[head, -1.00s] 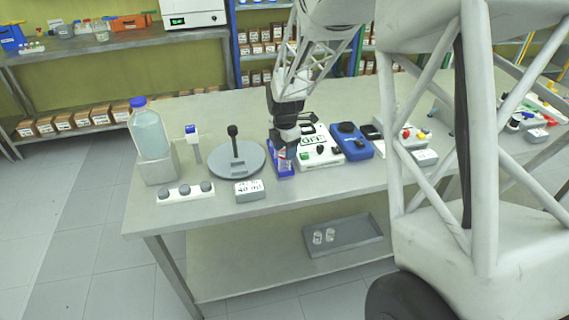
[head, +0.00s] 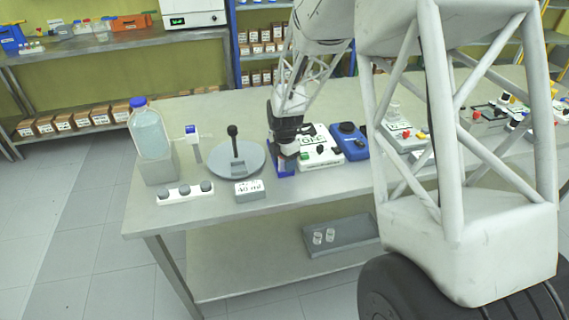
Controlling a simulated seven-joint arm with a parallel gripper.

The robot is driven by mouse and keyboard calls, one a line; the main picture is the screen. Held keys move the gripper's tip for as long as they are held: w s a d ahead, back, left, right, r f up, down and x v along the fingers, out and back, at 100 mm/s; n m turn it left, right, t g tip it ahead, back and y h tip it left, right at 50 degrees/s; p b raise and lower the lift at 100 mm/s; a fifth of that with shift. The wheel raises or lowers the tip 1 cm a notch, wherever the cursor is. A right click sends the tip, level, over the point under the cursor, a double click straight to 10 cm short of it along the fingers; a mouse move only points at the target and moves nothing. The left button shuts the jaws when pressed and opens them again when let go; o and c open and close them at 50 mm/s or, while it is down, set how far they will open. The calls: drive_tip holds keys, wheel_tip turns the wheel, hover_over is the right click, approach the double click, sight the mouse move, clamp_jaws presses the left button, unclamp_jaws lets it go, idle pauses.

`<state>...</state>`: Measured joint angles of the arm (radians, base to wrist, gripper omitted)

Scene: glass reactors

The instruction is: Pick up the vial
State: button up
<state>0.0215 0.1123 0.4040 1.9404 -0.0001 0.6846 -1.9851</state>
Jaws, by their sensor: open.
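My gripper (head: 286,160) is at the front part of the bench, pointing down at a small blue holder (head: 279,168). It is open, but its fingers are small and hard to make out. It covers most of the blue holder. I cannot make out the vial; it may be hidden behind my gripper or in the holder. The holder stands between a round grey plate with a black-knobbed post (head: 236,160) and a white device (head: 322,153).
Left on the bench (head: 222,114) are a blue-capped bottle (head: 149,135) on a grey block and a white strip with grey knobs (head: 185,193). A small grey display box (head: 249,190) stands near the front edge. A blue device (head: 349,142) is right of the white one.

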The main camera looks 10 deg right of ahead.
idle(0.3)
drive_tip(key=c, duration=0.6)
drive_tip(key=shift+c, duration=0.2)
drive_tip(key=shift+r, duration=0.75)
wheel_tip(320, 180, up, 2)
drive_tip(key=shift+r, duration=0.1)
drive_tip(key=s+r, duration=0.1)
drive_tip(key=s, duration=1.5)
drive_tip(key=shift+a+r, duration=0.15)
drive_tip(key=shift+a, duration=0.05)
